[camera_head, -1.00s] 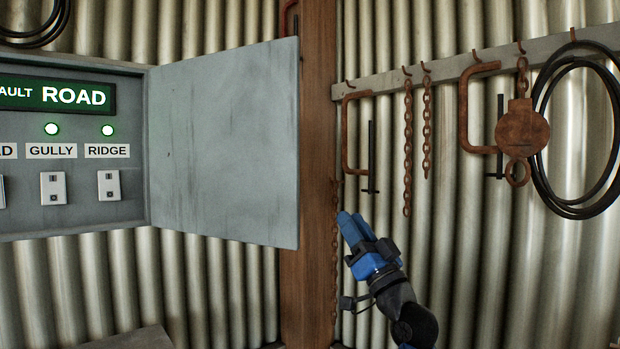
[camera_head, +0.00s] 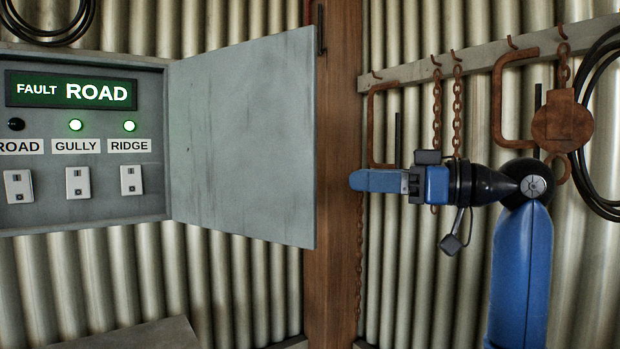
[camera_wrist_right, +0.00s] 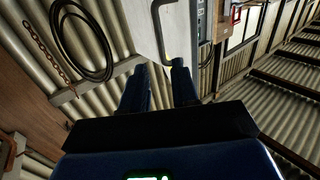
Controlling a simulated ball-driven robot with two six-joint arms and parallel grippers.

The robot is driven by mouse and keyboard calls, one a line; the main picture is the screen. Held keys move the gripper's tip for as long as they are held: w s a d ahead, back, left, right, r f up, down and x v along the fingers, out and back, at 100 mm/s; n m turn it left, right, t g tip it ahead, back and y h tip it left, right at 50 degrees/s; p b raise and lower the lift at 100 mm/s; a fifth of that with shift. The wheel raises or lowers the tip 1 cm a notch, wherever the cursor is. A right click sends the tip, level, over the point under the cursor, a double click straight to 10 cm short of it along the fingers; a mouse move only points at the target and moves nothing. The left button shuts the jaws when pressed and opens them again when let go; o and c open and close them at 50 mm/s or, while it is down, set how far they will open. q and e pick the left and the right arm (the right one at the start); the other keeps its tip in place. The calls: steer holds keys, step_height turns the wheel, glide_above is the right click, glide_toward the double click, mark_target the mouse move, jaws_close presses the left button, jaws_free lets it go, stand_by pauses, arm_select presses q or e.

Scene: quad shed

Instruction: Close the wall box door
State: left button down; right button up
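The wall box (camera_head: 150,200) is grey, with a lit green display reading FAULT ROAD, lamps and switches. Its door (camera_head: 240,140) stands wide open, hinged on the box's right side and swung out to the right. My right gripper (camera_head: 352,180) points left, just right of the door's free edge, in front of the wooden post and apart from the door in the picture. In the right wrist view the two blue fingers of my right gripper (camera_wrist_right: 160,75) are spread with nothing held. A pale panel, probably the door (camera_wrist_right: 145,25), shows beyond them. My left gripper is out of view.
A wooden post (camera_head: 333,280) stands behind the gripper. A rail (camera_head: 480,60) on the right wall carries rusty clamps, chains, a pulley block (camera_head: 562,125) and a black cable coil (camera_head: 597,100). A grey surface (camera_head: 150,337) shows at the bottom left.

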mark_target(304, 178)
steer(key=p+x, duration=0.4)
steer(key=x, duration=0.6)
steer(key=shift+a, duration=0.4)
steer(key=shift+c, duration=0.3)
jaws_close()
